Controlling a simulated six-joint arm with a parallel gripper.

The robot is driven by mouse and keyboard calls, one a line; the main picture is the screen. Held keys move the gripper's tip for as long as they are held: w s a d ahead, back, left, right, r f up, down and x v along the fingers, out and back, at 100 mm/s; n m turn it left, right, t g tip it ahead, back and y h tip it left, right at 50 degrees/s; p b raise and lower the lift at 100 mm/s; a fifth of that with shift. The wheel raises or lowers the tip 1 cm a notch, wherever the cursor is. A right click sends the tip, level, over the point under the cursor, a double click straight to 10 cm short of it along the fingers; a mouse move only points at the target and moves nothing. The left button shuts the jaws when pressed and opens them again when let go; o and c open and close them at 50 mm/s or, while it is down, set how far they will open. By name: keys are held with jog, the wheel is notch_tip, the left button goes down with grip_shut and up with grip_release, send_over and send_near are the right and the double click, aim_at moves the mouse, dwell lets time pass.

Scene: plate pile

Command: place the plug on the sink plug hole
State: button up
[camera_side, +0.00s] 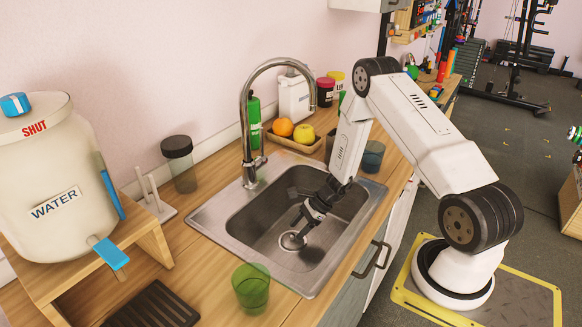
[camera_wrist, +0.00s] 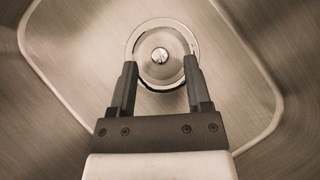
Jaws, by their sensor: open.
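The sink plug hole (camera_side: 292,241) is a bright round fitting in the basin floor. In the wrist view, the shiny ring of the plug hole (camera_wrist: 160,24) surrounds a paler disc (camera_wrist: 160,70) with a small slotted metal piece at its centre. I cannot tell whether this disc is the plug or part of the drain. My gripper (camera_wrist: 160,64) is open, its fingertips on either side of the disc with nothing seen held between them. In the side view, my gripper (camera_side: 299,222) points down inside the sink close to the hole. No separate plug is visible.
The steel sink (camera_side: 232,217) has raised walls around my gripper. A tall tap (camera_side: 246,130) stands behind its left side. A green cup (camera_side: 251,287) stands near the front edge. A fruit tray (camera_side: 293,143) and blue cup (camera_side: 372,156) are behind. A water tank (camera_side: 55,180) is at left.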

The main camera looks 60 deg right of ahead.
jog(key=v, duration=0.9)
jog(key=shift+d+r, duration=0.2)
jog(key=shift+r, duration=0.15)
jog(key=shift+s, duration=0.15)
jog(key=s+a+r+n+g+h, duration=0.1)
jog(key=s+a+r+n+h, duration=0.2)
jog(key=a+r+n, duration=0.4)
jog(key=s+a+r+n+g+h, duration=0.1)
jog(key=s+a+r+n+h, duration=0.2)
jog(key=a+r+n, duration=0.5)
jog(key=s+a+n, duration=0.1)
jog(key=a+n, duration=0.2)
jog(key=n, duration=0.7)
jog(key=shift+s+r+h, duration=0.25)
jog(key=shift+r+h, duration=0.1)
jog(key=shift+h, duration=0.05)
